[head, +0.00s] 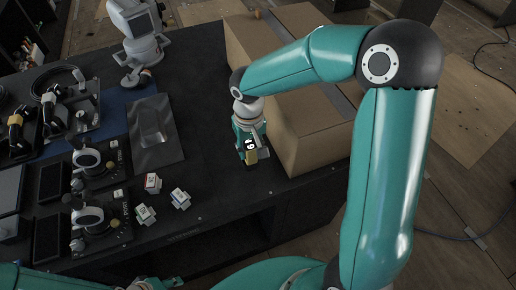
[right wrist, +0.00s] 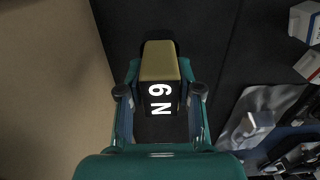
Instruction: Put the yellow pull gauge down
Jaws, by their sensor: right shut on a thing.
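The yellow pull gauge (right wrist: 160,62) is a small block with a dull yellow body and a black end with white characters. My right gripper (right wrist: 160,95) is shut on it, with one finger on each side. In the head view, the gauge (head: 251,157) shows just below my right gripper (head: 249,143), over the right part of the dark bench top (head: 205,150), beside the cardboard box. I cannot tell whether its underside touches the bench.
The large cardboard box (head: 318,150) stands close on the right of my right gripper. Several small white blocks (head: 152,183) lie to the left. A grey sheet (head: 155,135), lever consoles (head: 92,160) and a white device (head: 138,30) are farther left. Bare bench lies between the sheet and gripper.

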